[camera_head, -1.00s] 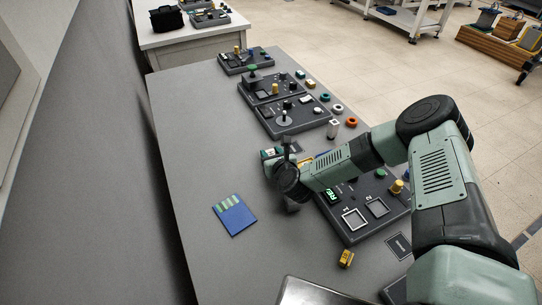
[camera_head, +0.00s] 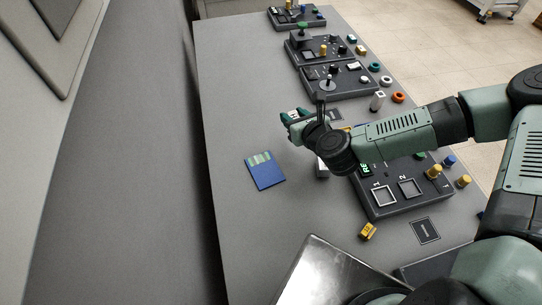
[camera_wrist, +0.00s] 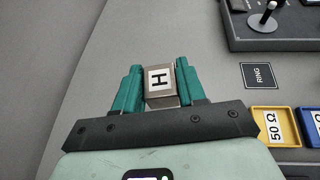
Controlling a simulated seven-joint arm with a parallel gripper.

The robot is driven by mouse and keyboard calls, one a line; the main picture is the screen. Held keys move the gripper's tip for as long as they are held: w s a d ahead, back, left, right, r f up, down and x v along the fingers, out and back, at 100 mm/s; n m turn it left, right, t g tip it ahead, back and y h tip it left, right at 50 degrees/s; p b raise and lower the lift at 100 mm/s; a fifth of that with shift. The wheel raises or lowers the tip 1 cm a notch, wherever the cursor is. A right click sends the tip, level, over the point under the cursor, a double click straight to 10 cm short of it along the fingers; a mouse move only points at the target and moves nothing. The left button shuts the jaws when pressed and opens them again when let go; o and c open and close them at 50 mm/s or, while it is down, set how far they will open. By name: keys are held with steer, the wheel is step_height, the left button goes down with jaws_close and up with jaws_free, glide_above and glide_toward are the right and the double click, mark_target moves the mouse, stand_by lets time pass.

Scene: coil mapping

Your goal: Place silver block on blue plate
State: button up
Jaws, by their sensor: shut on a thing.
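The silver block (camera_wrist: 160,87), with a white label reading H, is between the teal fingers of my gripper (camera_wrist: 160,84) in the wrist view. My gripper (camera_head: 293,116) is shut on it; in the head view the block is small and partly hidden by the fingers. A flat blue plate (camera_head: 267,176) with pale green stripes along its far edge lies on the table, nearer than my gripper and left of it. A second blue piece (camera_wrist: 314,122) with a white label shows at the right edge of the wrist view, cut off there. The block is apart from both.
A yellow piece (camera_wrist: 276,126) marked 50 Ω lies beside the labelled blue one, near a black RING card (camera_wrist: 258,76). A dark panel (camera_head: 402,187) with square frames stands right of my wrist. A small yellow block (camera_head: 367,231) lies nearer. The table's left side is clear.

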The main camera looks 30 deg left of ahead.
steer(key=s+r+n+g+y, duration=0.1)
steer(key=s+n+g+y, duration=0.15)
steer(key=s, duration=0.75)
glide_above(276, 168)
steer(key=shift+h, duration=0.25)
step_height(276, 168, down, 5)
steer(key=shift+a+f, duration=0.1)
steer(key=shift+f, duration=2.1)
steer(key=shift+f, duration=0.15)
steer(key=o, duration=1.1)
steer(key=shift+d+r, duration=0.25)
steer(key=shift+d, duration=0.05)
steer(key=v, duration=1.1)
steer(key=shift+s+d+r, duration=0.1)
steer(key=shift+d+r, duration=0.05)
